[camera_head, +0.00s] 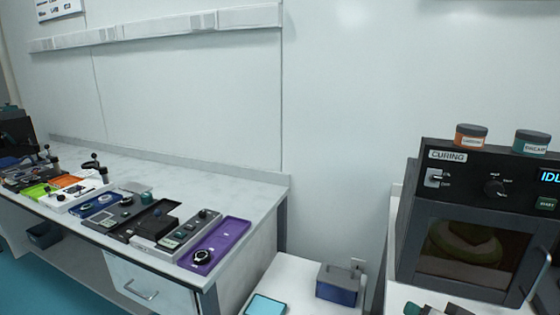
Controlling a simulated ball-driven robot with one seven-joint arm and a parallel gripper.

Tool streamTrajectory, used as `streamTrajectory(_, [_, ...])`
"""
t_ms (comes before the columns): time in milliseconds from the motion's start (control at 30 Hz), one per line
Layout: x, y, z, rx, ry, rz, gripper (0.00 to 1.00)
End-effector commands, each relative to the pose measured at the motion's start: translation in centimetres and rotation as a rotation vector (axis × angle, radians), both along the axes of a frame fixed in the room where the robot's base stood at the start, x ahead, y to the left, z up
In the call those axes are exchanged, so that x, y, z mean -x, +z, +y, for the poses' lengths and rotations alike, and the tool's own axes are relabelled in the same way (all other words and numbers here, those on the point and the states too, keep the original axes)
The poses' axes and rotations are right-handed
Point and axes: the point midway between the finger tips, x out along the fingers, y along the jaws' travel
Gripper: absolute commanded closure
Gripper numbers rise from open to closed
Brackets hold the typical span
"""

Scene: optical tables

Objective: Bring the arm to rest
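My arm and my gripper do not show clearly anywhere in the head view. A few small dark green and reddish parts (432,310) are cut off by the bottom edge, in front of the oven, and I cannot tell what they are.
A long white bench (262,193) on the left carries several devices and a purple tray (228,238). A dark curing oven (405,235) stands right, with an orange-labelled jar (471,140) and a teal-labelled jar (531,145) on top. A blue-grey box (337,290) sits on a low white surface between.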

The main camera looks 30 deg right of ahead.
Motion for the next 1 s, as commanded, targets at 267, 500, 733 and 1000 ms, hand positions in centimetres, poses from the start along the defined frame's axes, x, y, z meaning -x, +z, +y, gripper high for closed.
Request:
streamTrajectory(267, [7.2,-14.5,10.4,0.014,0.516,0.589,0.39])
streamTrajectory(500, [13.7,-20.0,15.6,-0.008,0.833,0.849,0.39])
streamTrajectory(733, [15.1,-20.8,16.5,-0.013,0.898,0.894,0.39])
streamTrajectory(1000, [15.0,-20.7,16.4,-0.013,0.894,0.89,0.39])
